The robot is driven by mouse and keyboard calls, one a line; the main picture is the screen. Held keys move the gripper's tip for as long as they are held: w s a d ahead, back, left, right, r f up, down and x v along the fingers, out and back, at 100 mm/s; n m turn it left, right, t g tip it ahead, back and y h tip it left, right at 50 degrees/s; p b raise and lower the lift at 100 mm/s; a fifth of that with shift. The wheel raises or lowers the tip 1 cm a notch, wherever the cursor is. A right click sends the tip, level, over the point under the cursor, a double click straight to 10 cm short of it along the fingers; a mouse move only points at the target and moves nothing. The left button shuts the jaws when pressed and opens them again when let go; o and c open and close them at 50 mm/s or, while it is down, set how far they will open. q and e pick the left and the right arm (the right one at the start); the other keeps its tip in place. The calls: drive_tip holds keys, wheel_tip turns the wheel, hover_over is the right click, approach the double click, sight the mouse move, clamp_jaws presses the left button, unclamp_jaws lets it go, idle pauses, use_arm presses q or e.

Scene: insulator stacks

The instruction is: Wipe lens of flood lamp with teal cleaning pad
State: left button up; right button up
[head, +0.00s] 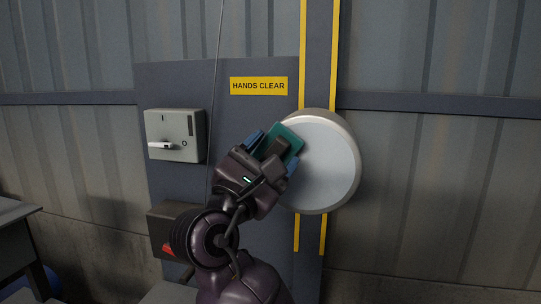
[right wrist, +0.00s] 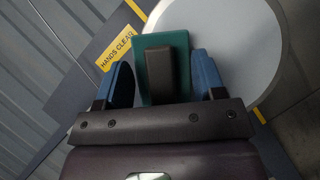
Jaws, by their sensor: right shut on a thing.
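The flood lamp (head: 325,165) is a round, pale grey lens in a light rim, mounted on the wall on a dark post with yellow edges. It also shows in the right wrist view (right wrist: 238,35). My right gripper (head: 274,150) is shut on the dark grip of the teal cleaning pad (head: 291,133), with its blue fingers on either side. The pad overlaps the upper left part of the lens in the head view; I cannot tell whether it touches. In the right wrist view the pad (right wrist: 153,58) is upright between the fingers. My left gripper is not in view.
A grey switch box (head: 175,135) with a white handle is on the dark panel to the left. A yellow HANDS CLEAR sign (head: 259,86) is above the pad. A dark box with a red part (head: 170,248) sits lower left. The wall right of the lamp is clear.

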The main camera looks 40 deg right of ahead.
drive_tip(key=shift+w+d, duration=0.35)
drive_tip(key=shift+d, duration=0.1)
idle(0.3)
drive_tip(key=shift+s+d+p, duration=0.5)
drive_tip(key=shift+s+d, duration=0.1)
drive_tip(key=shift+s, duration=0.2)
drive_tip(key=shift+s+d+p, duration=0.5)
drive_tip(key=shift+s+d, duration=0.1)
drive_tip(key=shift+s, duration=0.2)
drive_tip(key=shift+w+d+p, duration=0.1)
drive_tip(key=shift+p, duration=0.2)
drive_tip(key=shift+w+a, duration=1.25)
drive_tip(key=shift+w, duration=0.3)
drive_tip(key=shift+s+a+f, duration=0.1)
drive_tip(key=shift+s+a, duration=0.1)
drive_tip(key=shift+a, duration=0.1)
drive_tip(key=shift+s+a, duration=0.8)
drive_tip(key=shift+a, duration=0.1)
drive_tip(key=shift+s+a, duration=0.9)
drive_tip(key=shift+a, duration=0.1)
